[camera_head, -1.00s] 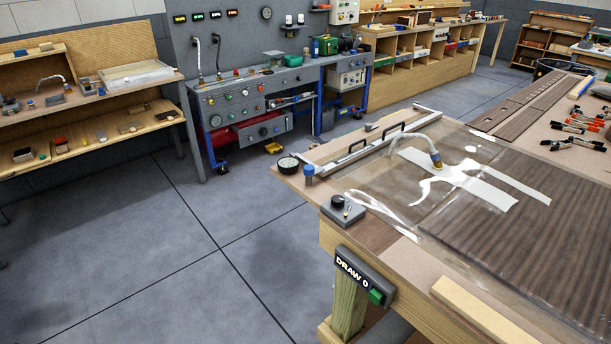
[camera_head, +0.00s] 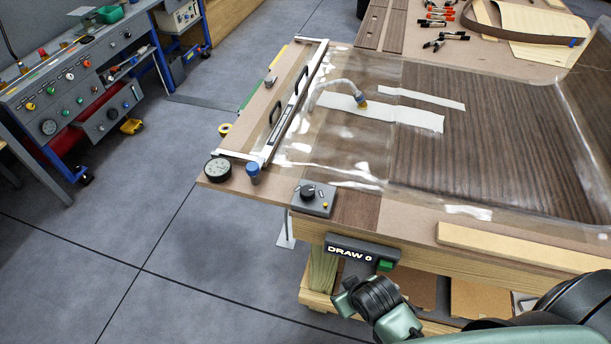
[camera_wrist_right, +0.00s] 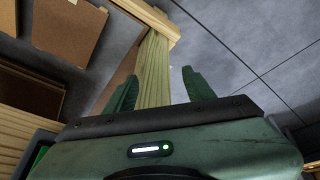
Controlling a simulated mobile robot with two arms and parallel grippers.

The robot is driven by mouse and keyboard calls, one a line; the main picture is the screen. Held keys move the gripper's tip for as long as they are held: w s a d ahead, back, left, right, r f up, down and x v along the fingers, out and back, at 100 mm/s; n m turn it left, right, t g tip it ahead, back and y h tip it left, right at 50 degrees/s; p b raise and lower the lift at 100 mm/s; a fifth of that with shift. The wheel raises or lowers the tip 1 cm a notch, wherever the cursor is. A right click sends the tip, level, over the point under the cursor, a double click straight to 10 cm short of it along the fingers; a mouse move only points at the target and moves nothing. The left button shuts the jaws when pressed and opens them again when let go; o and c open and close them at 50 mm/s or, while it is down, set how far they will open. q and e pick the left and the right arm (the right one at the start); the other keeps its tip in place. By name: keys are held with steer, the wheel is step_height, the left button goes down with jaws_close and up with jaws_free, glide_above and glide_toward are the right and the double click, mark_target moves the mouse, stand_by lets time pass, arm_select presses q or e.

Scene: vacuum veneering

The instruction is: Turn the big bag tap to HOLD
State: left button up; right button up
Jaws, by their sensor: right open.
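A grey box with a black round knob (camera_head: 308,193), which I take to be the big bag tap, sits at the near left corner of the bench. I cannot read any markings on it. Below it, a sign on the bench edge (camera_head: 350,252) reads "DRAW 0", with a green block (camera_head: 385,265) at its right end. My right arm (camera_head: 375,300) comes in from the lower right, in front of and below the bench edge. In the right wrist view my right gripper (camera_wrist_right: 159,88) is open, with a wooden bench leg (camera_wrist_right: 154,70) beyond its fingers. My left gripper is out of view.
A round gauge (camera_head: 217,170) and a blue-capped fitting (camera_head: 253,172) stand left of the knob box. A pale wood strip (camera_head: 520,248) lies along the near edge.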

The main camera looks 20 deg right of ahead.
step_height(320, 180, up, 16)
steer(key=t+p, duration=0.1)
steer(key=p, duration=0.1)
steer(key=w+a+r+n+t, duration=0.1)
steer(key=w+a+r+t, duration=0.2)
steer(key=w+r+t, duration=0.85)
steer(key=w+a+r+n+t+y, duration=0.1)
steer(key=w+a+r+n+y, duration=0.15)
steer(key=w+r, duration=0.35)
steer(key=w+a+r+n+t+y, duration=0.1)
steer(key=w+a+r, duration=0.2)
steer(key=r, duration=0.5)
steer(key=s+a+r+n+y, duration=0.2)
steer(key=a+r+n+y, duration=0.8)
steer(key=s+a+n+g+y, duration=0.6)
steer(key=a+n+g+y, duration=0.3)
steer(key=n+g, duration=0.45)
steer(key=n+g+h, duration=0.5)
steer(key=n+h, duration=0.1)
steer(key=h, duration=1.7)
glide_above(308, 190)
steer(key=shift+y, duration=0.25)
step_height(308, 190, down, 21)
steer(key=shift+r, duration=0.1)
step_height(308, 190, down, 6)
steer(key=shift+f+p, duration=0.1)
steer(key=shift+p, duration=0.95)
steer(key=shift+f, duration=0.7)
